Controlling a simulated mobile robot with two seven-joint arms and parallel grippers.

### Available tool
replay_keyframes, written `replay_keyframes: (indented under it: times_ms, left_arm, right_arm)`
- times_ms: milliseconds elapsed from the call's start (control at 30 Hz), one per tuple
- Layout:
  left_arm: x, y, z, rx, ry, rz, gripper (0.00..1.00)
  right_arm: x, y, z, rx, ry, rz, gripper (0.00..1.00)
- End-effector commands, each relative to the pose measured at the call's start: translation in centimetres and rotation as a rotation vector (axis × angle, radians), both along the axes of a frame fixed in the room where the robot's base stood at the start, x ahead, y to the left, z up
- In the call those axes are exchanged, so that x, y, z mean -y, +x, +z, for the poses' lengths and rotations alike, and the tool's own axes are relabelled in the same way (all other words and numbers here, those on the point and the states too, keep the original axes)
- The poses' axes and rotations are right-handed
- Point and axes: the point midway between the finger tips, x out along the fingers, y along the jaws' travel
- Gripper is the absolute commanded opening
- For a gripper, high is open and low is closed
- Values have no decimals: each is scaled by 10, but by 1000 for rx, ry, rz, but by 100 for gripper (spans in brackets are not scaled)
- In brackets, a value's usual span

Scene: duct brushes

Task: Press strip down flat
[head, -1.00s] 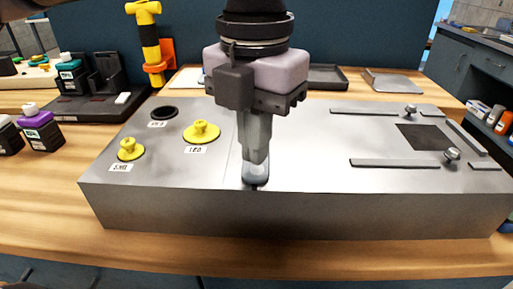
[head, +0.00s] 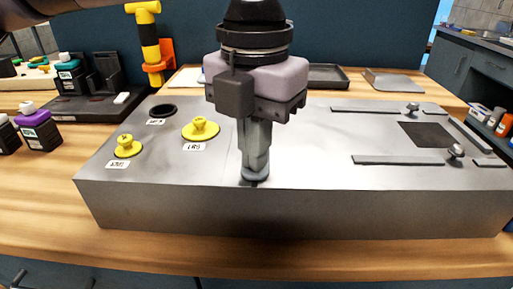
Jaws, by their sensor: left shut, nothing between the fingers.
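My left gripper (head: 255,176) is shut and points straight down at the metal box (head: 300,215). Its fingertips are at the box's top, close to the front edge in the middle. They look to be touching or nearly touching the top. I cannot make out a separate strip under the fingertips; they hide that spot. A faint seam (head: 229,160) runs across the top to the left of the fingers. My right gripper is not in view.
Yellow knobbed caps (head: 201,129) and a dark round hole (head: 163,110) are on the box's left. Bottles (head: 39,131) stand at far left.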

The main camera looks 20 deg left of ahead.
Motion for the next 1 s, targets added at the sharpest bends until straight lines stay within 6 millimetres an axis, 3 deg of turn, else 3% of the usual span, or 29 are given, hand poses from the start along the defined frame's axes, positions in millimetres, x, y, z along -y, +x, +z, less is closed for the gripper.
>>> replay_keyframes:
  times_ms: [467,1000]
  left_arm:
    - [0,0,2,-1,0,0,0]
    - [0,0,44,0,-1,0,0]
  right_arm:
    - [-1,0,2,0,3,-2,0]
    - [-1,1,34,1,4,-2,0]
